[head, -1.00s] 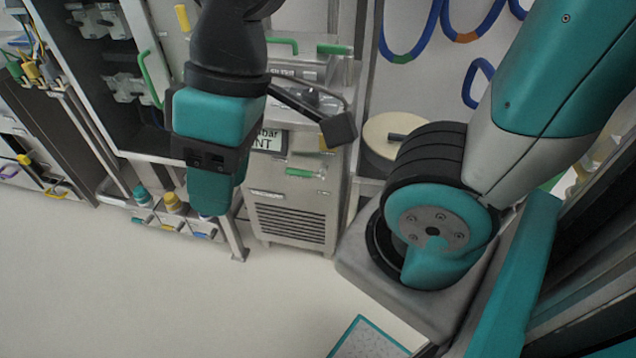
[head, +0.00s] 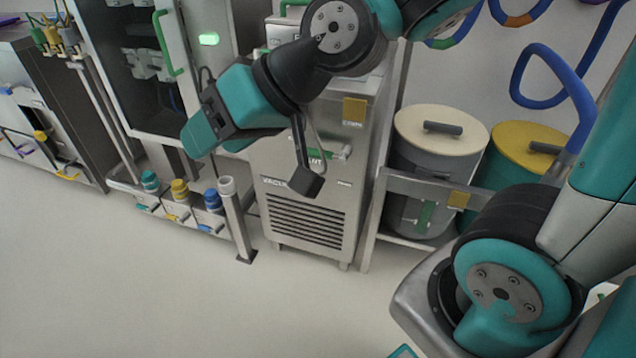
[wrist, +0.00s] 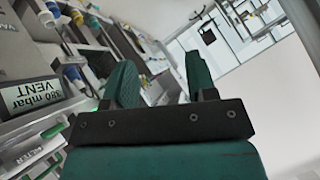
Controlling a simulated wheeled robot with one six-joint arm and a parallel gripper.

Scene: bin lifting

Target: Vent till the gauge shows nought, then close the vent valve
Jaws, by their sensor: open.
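The gauge display (wrist: 42,92) shows in the wrist view at the left, upside down. It reads about 380 mbar, with the word VENT; the digits are hard to read. In the head view my arm hides it. A green-handled valve (head: 335,152) is on the front of the steel vacuum cabinet (head: 262,200), above its grille. A green handle (wrist: 52,130) also shows beside the display in the wrist view. My gripper (wrist: 160,75) is open and empty, apart from the cabinet's fittings.
Lidded drums (head: 425,165) stand on a shelf at the right. The floor (head: 150,290) in front is clear.

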